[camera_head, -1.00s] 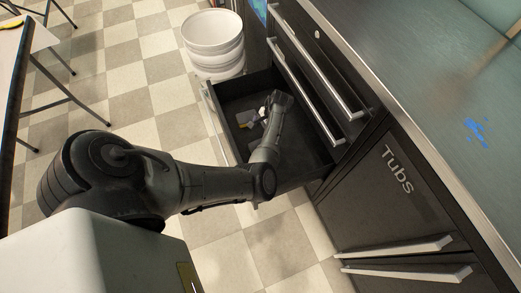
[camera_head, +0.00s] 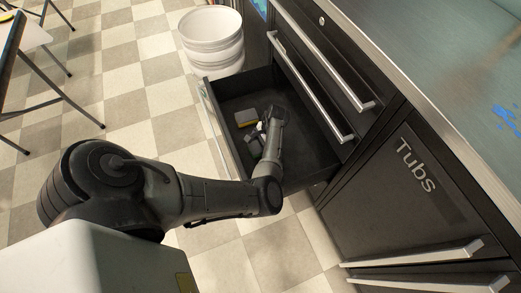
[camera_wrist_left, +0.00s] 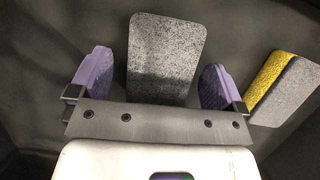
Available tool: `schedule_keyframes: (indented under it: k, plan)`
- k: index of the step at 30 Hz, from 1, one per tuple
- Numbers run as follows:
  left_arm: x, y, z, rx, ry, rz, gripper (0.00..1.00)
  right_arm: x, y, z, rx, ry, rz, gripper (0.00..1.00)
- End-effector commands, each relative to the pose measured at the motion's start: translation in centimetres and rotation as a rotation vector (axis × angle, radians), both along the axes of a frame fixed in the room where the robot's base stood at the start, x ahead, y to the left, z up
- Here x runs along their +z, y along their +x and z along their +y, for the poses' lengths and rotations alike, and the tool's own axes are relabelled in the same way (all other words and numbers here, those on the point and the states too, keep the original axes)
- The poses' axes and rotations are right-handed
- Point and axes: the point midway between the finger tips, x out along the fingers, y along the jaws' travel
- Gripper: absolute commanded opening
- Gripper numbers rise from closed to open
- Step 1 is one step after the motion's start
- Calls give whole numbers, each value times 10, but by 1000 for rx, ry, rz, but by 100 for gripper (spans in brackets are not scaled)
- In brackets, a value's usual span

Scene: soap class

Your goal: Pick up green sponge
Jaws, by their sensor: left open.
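My left gripper (camera_head: 256,138) reaches down into the open drawer. In the left wrist view its purple fingers (camera_wrist_left: 158,80) are open and apart. A grey, speckled, rounded block (camera_wrist_left: 166,55), which looks like the scouring face of a sponge, lies in front of the gap between the fingers. I cannot tell whether the fingers are beside it or still above it. Its other faces are hidden, and no green shows. A yellow and grey sponge (camera_wrist_left: 285,88) lies right of the fingers; in the head view it (camera_head: 246,117) lies beyond the gripper. My right gripper is not in view.
The dark drawer (camera_head: 228,90) stands open from a black cabinet (camera_head: 400,190), its walls around my gripper. Other drawer handles (camera_head: 316,84) are above it at right. White buckets (camera_head: 212,38) stand on the checkered floor beyond the drawer.

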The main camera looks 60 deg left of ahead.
Motion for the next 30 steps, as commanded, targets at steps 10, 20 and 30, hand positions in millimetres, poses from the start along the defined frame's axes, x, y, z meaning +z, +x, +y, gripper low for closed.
schedule_keyframes:
  k: [10,20,30]
  plan:
    - [-7,-3,1,0,1,0,96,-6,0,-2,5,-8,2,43]
    - [-8,-3,1,0,0,0,96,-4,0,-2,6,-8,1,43]
    - [-11,-4,1,0,0,0,87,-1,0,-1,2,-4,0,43]
